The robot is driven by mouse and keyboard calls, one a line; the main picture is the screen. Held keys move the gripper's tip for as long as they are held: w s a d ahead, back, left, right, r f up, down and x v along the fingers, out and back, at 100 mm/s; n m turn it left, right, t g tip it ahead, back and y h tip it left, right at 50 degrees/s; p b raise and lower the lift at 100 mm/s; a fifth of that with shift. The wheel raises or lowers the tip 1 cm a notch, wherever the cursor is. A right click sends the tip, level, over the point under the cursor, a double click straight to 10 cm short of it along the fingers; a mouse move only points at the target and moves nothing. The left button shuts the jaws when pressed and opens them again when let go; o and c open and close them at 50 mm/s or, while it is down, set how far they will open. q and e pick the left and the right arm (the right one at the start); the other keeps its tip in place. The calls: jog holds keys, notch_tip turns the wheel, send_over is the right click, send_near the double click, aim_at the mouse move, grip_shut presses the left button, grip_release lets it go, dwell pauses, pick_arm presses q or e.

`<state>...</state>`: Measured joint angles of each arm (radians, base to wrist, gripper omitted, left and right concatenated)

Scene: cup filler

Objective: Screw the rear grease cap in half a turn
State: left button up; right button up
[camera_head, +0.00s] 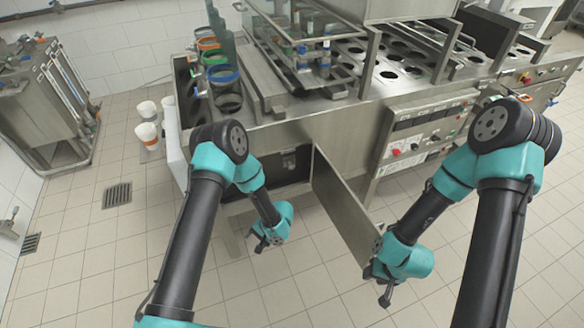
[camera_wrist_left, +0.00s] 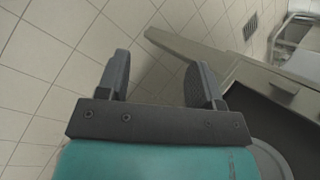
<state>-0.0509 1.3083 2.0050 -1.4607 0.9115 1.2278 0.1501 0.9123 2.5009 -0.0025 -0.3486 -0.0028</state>
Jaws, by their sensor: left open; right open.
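My left gripper (camera_head: 262,242) hangs in front of the machine's open lower compartment, low over the floor. In the left wrist view its two fingers (camera_wrist_left: 160,74) are apart with only floor tiles between them. My right gripper (camera_head: 384,290) is open to the right of the open door, near its lower outer corner. The open compartment (camera_head: 265,172) is dark, with a small grey fitting (camera_head: 288,161) inside. I cannot tell whether this fitting is a grease cap. No rear grease cap can be clearly made out in either view.
The metal door (camera_head: 340,205) stands swung out between my two grippers. A control panel (camera_head: 420,137) is right of it. The tiled floor in front is clear.

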aim_at(293, 168)
pick_arm(q)
jog(key=w+d+r+t, duration=0.4)
jog(key=w+d+t, duration=0.4)
jog(key=d+t, duration=0.1)
jog(key=w+d+r+n+t+y, duration=0.1)
jog(key=w+d+r+t, duration=0.2)
jog(key=w+d+t, duration=0.5)
jog(key=shift+w+d+r+t, duration=0.4)
jog(key=shift+d+t, duration=0.1)
jog(key=shift+d, duration=0.35)
jog(key=shift+y, duration=0.3)
jog(key=x, duration=1.7)
jog(key=shift+w+a+f, duration=0.1)
jog(key=shift+w+f, duration=0.1)
jog(key=c, duration=0.9)
